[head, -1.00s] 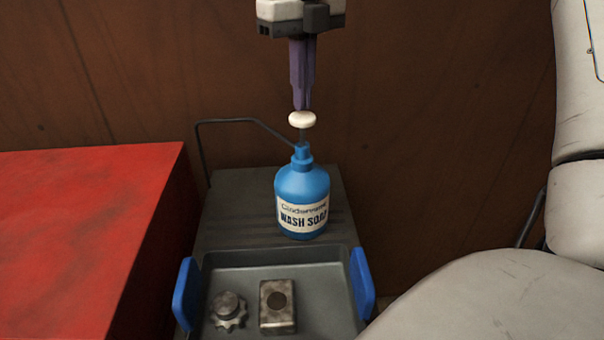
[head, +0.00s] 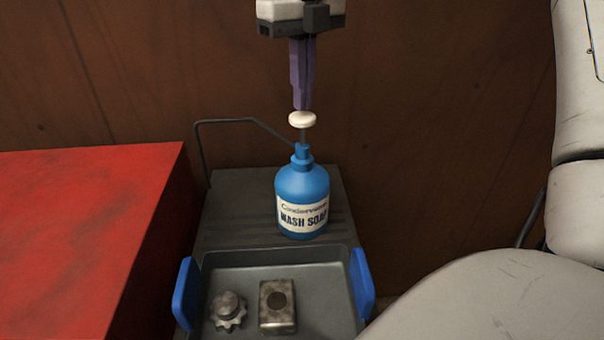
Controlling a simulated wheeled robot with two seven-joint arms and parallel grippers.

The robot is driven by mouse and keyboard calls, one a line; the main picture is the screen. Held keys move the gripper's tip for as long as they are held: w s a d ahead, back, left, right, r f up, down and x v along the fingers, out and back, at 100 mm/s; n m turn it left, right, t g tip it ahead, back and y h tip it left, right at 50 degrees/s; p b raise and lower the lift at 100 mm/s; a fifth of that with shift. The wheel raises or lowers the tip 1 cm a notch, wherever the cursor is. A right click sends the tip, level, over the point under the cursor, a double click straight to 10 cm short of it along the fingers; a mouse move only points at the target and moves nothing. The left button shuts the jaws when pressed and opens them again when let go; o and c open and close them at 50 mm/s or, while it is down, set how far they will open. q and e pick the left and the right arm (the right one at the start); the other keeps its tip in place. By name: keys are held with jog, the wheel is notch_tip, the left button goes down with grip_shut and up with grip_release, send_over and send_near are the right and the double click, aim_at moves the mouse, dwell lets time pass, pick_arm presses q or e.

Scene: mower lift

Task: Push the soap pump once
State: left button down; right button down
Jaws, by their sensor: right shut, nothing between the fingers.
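The blue soap bottle (head: 302,187) stands upright on a dark grey stand, its label reading "WASH SOAP". Its white pump head (head: 302,119) sits raised on a thin stem above the blue collar. My right gripper (head: 302,106) points straight down with its purple fingers shut and empty. The fingertips are directly above the pump head, at or very near its top; I cannot tell whether they touch. My left gripper is not in view.
A grey tray (head: 330,262) with blue handles lies in front of the bottle, holding a gear (head: 228,310) and a metal block (head: 278,304). A red surface (head: 80,230) is at left. A brown wall (head: 440,120) stands behind.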

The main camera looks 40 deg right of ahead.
aim_at(303, 115)
jog(key=shift+f, duration=0.1)
dwell(0.3)
jog(key=shift+f+b, duration=1.55)
jog(key=shift+f, duration=0.75)
jog(key=shift+r, duration=0.1)
jog(key=shift+r+p, duration=2.15)
jog(key=shift+r, duration=0.15)
jog(key=shift+r, duration=0.15)
notch_tip(303, 115, up, 2)
jog(key=shift+r, duration=1.85)
